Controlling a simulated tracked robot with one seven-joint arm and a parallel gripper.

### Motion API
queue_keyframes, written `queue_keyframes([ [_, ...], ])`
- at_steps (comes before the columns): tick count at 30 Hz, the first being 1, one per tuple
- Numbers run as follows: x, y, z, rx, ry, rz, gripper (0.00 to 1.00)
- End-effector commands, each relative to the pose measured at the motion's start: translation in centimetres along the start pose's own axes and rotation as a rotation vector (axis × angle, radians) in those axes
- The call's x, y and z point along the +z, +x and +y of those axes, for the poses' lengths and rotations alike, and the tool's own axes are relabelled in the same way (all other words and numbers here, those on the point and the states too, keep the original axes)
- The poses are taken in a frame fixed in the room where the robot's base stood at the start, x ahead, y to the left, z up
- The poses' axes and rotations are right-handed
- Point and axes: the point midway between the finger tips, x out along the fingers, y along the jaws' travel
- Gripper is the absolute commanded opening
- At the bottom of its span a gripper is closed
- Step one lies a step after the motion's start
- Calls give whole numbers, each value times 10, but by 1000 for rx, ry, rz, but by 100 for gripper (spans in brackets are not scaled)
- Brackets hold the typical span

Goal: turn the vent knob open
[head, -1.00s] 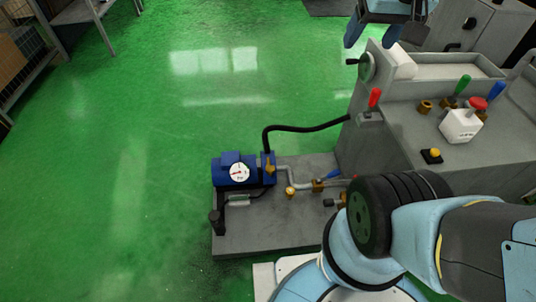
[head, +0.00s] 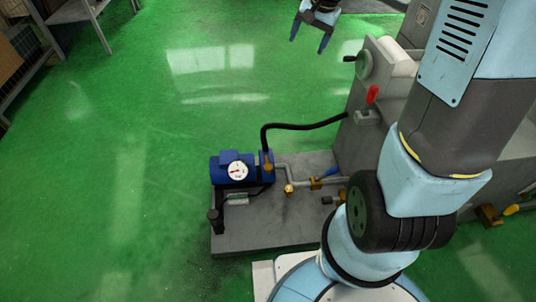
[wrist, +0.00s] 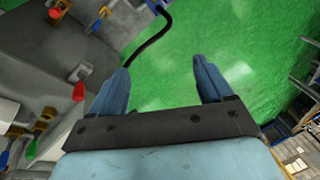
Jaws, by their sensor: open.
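A small round brass knob (head: 289,189) sits on the grey pipe beside the blue pump (head: 228,169) in the head view. I cannot tell for sure that it is the vent knob, as no label is readable. A brass valve (head: 316,184) with a blue lever (head: 333,172) is just right of it. My gripper (head: 309,44) is open and empty over the green floor, at the top of the head view, far from the pump. Its two blue fingers stand apart in the wrist view (wrist: 163,65), with floor between them.
A white gauge (head: 237,171) faces up on the pump. A black hose (head: 300,128) runs from the pump to the grey machine (head: 352,128). A red lever (head: 372,94) and a handwheel (head: 363,65) are on the machine. My arm hides much of its panel.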

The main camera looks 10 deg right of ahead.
Motion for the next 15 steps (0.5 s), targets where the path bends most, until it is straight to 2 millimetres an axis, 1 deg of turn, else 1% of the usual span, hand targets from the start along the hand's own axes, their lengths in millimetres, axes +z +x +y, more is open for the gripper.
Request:
queue_keyframes([
  [1,-7,18,-2,-1,28,-17,80],
  [5,-22,58,-6,-7,105,-49,80],
  [6,-26,71,-7,-9,128,-60,80],
  [11,-39,125,-9,-13,228,-99,80],
  [12,-42,139,-9,-14,254,-109,80],
  [14,-45,160,-9,-15,292,-124,80],
  [15,-47,174,-8,-15,318,-133,80],
])
